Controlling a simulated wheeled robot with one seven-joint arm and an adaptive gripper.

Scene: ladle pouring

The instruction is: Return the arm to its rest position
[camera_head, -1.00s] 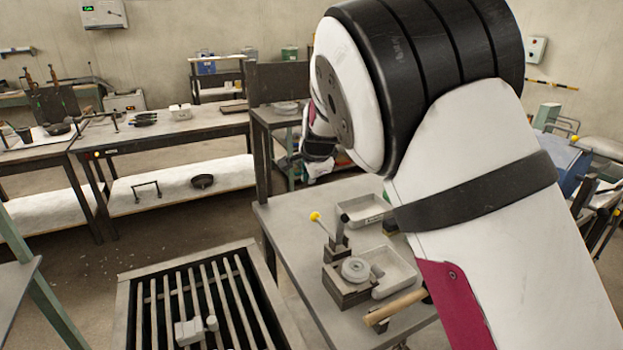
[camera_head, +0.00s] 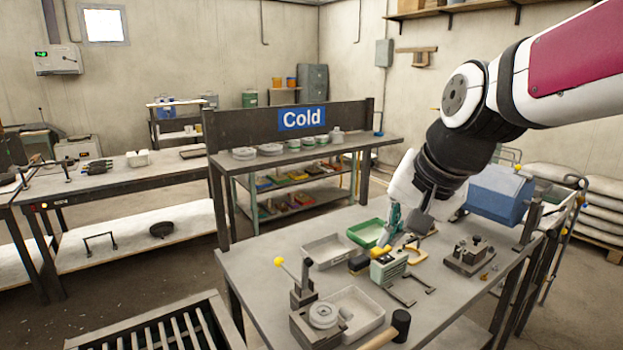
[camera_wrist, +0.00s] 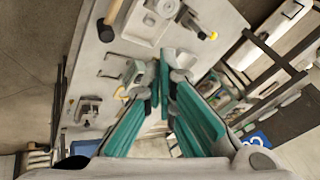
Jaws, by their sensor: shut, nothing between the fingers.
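My arm reaches in from the upper right in the head view, bent downward. My gripper (camera_head: 390,222) hangs over the grey workbench (camera_head: 250,262), near its back side, and part of it is hidden behind my own wrist. In the wrist view my gripper (camera_wrist: 165,85) shows its teal fingers drawn together at the tips, with nothing held between them. The workbench lies below the fingers there. I cannot tell the exact height of the fingertips above the bench.
Near my gripper are a green tray (camera_head: 366,232), a grey tray (camera_head: 326,250) and a small green-white device (camera_head: 388,268). A hammer (camera_head: 400,322) lies at the front. A blue box (camera_head: 498,194) stands at right. The "Cold" shelf (camera_head: 290,150) rises behind.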

